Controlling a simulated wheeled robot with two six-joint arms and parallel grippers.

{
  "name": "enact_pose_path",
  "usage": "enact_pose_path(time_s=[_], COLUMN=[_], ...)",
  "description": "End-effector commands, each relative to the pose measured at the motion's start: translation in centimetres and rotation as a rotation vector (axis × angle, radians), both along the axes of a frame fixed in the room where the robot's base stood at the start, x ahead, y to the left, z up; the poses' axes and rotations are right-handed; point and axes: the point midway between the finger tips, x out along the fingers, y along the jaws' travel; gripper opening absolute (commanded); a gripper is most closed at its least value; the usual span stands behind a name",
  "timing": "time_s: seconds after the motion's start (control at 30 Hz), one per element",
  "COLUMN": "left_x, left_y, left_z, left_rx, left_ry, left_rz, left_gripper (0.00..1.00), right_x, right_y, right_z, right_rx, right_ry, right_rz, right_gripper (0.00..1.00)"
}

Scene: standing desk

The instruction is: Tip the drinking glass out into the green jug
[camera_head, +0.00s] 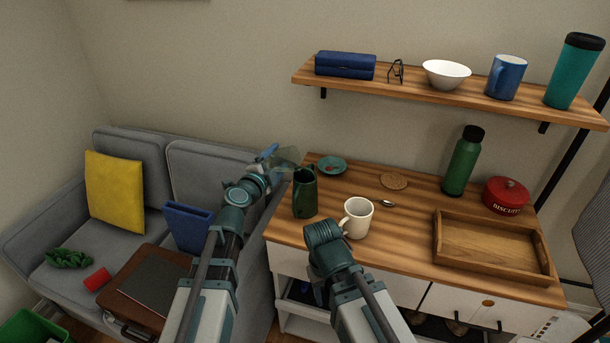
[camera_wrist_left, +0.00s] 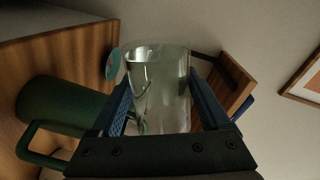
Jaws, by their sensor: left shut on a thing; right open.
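The drinking glass (camera_head: 287,156) is clear and held in my left gripper (camera_head: 273,155), which is shut on it. It is tilted well over, just above and behind the green jug's rim. In the left wrist view the glass (camera_wrist_left: 160,90) stands between the two blue fingers (camera_wrist_left: 163,108); its contents cannot be made out. The dark green jug (camera_head: 305,195) stands upright at the desk's left edge; its handle and body show in the left wrist view (camera_wrist_left: 60,105). My right gripper (camera_head: 324,234) is open and empty, low near the desk's front edge.
A white mug (camera_head: 357,218) stands right of the jug, with a spoon (camera_head: 387,203) beside it. A teal saucer (camera_head: 331,165), cork coaster (camera_head: 394,181), green bottle (camera_head: 463,161), red biscuit tin (camera_head: 505,196) and wooden tray (camera_head: 491,250) share the desk. A shelf (camera_head: 420,93) hangs above.

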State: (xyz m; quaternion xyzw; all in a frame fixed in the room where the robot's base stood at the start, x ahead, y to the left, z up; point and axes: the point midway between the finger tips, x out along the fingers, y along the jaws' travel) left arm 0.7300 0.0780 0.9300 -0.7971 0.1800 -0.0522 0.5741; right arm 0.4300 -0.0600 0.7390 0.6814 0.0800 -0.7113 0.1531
Motion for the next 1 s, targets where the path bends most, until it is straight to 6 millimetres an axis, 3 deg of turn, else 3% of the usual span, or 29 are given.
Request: enact_pose_path(time_s=[1.0], left_x=[-0.33], left_y=[-1.0], left_z=[1.04], left_rx=[0.142], left_ry=[-0.047], left_rz=[0.001], left_gripper=[0.02], right_x=[0.0], right_y=[0.0], right_z=[1.15], right_rx=[0.0], right_ry=[0.0], right_rz=[0.0], right_gripper=[0.5])
